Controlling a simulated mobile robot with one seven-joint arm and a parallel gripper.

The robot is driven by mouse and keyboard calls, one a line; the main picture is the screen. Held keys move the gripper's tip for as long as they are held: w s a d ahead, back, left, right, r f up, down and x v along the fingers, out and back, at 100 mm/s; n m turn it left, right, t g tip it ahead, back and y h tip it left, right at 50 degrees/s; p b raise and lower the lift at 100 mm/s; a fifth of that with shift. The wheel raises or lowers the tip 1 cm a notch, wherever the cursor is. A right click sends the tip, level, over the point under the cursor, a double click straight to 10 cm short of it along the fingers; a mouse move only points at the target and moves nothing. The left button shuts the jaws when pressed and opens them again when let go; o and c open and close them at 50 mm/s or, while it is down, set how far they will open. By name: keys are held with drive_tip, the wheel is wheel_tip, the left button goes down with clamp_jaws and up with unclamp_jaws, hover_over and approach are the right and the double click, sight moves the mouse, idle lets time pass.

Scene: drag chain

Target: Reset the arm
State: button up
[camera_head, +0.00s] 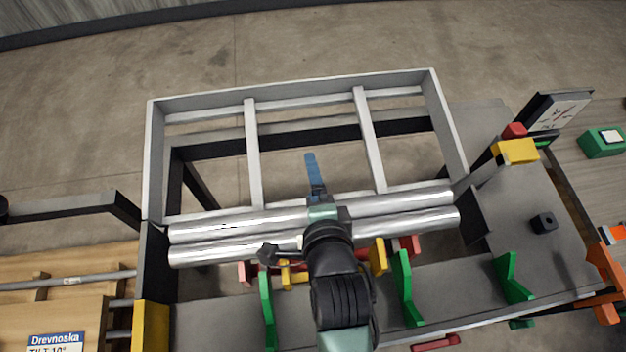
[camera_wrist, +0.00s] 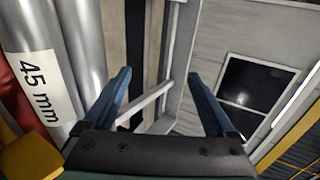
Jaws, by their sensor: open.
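My gripper (camera_head: 313,172) is over the grey metal frame (camera_head: 252,150) in the head view, with its blue fingers pointing toward the far side. In the wrist view my gripper (camera_wrist: 160,88) shows two blue fingers spread wide with nothing between them. A pale bar of the frame shows beyond the fingers there. My arm extends from the bottom of the head view and hides part of two silver pipes (camera_head: 240,222) lying along the frame's near edge. The pipes also show at the left of the wrist view (camera_wrist: 85,45), one with a "45 mm" label.
Green brackets (camera_head: 402,285) and red and yellow blocks stand on the near bench. Wooden boards (camera_head: 70,268) lie at left. The floor beyond the frame is clear.

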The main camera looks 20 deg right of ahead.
idle(0.3)
drive_tip(key=w+a+r+n+t, duration=0.2)
drive_tip(key=w+r+n+t, duration=0.15)
drive_tip(key=r, duration=0.65)
drive_tip(key=w+a+r+n+t, duration=0.2)
drive_tip(key=w+r+n, duration=0.15)
drive_tip(key=r, duration=0.75)
drive_tip(key=w+a+r+n+t, duration=0.2)
drive_tip(key=r+n, duration=0.2)
drive_tip(key=r, duration=0.6)
drive_tip(key=s+a+r+n+t+y, duration=0.1)
drive_tip(key=s+a+r+n+t, duration=0.1)
drive_tip(key=r, duration=0.6)
drive_tip(key=s+a+r+n+t+y+p, duration=0.1)
drive_tip(key=s+a+r+n+t, duration=0.1)
drive_tip(key=r, duration=0.7)
drive_tip(key=s+a+r+n+t+y, duration=0.1)
drive_tip(key=s+a+r+n+t, duration=0.2)
drive_tip(key=r, duration=0.6)
drive_tip(key=s+n, duration=0.2)
drive_tip(key=n, duration=0.1)
drive_tip(key=shift+s+y, duration=0.3)
drive_tip(key=shift+s, duration=0.1)
drive_tip(key=shift+t, duration=0.25)
